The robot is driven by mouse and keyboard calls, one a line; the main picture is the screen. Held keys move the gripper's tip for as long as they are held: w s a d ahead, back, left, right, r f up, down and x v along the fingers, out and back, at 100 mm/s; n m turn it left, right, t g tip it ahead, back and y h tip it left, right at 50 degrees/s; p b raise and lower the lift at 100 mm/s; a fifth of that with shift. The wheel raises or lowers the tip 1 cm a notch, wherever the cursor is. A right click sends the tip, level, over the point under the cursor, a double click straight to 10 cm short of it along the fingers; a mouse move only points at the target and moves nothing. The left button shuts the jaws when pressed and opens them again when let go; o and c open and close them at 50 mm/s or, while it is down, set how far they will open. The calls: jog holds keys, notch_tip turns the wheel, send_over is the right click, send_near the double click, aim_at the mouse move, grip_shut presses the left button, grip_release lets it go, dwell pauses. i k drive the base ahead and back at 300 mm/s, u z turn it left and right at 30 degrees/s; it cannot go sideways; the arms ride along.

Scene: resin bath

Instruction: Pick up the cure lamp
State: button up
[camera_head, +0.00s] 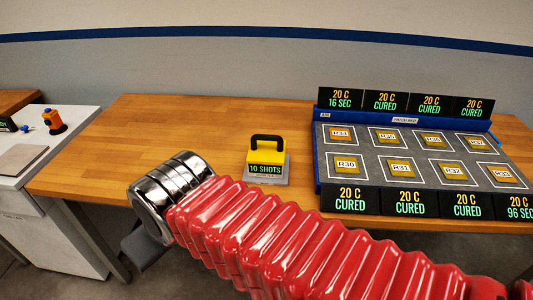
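A yellow block with a black arched handle (265,154) and a display reading "10 SHOTS" stands upright on a small grey base on the wooden table. It looks like the cure lamp. My arm, with red bellows and a chrome wrist, crosses the foreground. A grey part of my gripper (143,246) shows below the chrome wrist, to the left of the lamp and nearer to me. Its fingertips cannot be made out, so its opening is hidden. I see nothing held. The gripper is apart from the lamp.
A blue-edged grey tray (318,165) at right holds several framed, labelled amber pieces; displays read "CURED", "16 SEC" and "96 SEC". A white bench (60,225) at left carries an orange-and-blue item (54,122) and a flat plate (20,160). Wood left of the lamp is clear.

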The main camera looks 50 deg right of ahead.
aim_at(265, 158)
jog(key=z, duration=0.05)
jog(key=i, duration=1)
jog(key=u, duration=0.05)
